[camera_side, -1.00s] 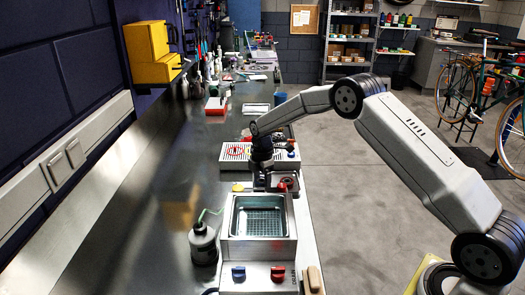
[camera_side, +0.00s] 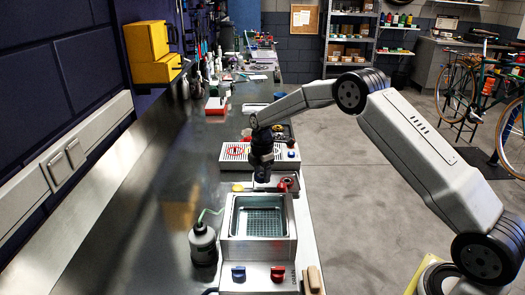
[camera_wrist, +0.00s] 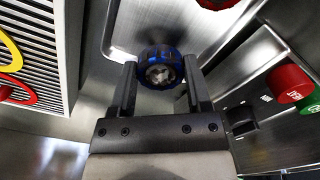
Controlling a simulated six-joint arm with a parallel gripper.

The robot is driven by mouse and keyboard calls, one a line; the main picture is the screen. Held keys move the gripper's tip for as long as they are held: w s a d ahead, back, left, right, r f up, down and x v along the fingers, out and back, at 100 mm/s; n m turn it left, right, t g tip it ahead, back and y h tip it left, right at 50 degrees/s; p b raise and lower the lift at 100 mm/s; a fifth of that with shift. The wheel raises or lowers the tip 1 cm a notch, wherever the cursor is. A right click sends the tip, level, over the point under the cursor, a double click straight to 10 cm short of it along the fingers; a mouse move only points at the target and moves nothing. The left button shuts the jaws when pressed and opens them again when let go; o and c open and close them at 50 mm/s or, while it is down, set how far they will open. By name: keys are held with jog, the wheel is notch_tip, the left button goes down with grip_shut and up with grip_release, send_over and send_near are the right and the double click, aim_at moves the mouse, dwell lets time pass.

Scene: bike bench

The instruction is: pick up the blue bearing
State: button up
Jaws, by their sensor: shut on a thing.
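The blue bearing (camera_wrist: 152,75), a dark ring with blue on its rim and a pale metal centre, shows in the wrist view between my two fingertips. My gripper (camera_wrist: 160,68) is shut on it, with one finger on either side. In the side view my gripper (camera_side: 262,178) points down over the bench, behind the metal bath and in front of the slotted box. The bearing is too small and dark to make out there.
The metal bath (camera_side: 233,247) with blue and red knobs stands nearest on the bench. A dark bottle (camera_side: 202,246) is left of it. The slotted box (camera_side: 232,153) lies behind. Small red (camera_side: 290,183) and yellow (camera_side: 238,187) items lie near my gripper. Bench space at left is clear.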

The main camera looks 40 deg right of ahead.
jog(key=s+a+r, duration=0.1)
jog(key=s+r, duration=1)
jog(key=s, duration=0.3)
jog(key=shift+a, duration=0.4)
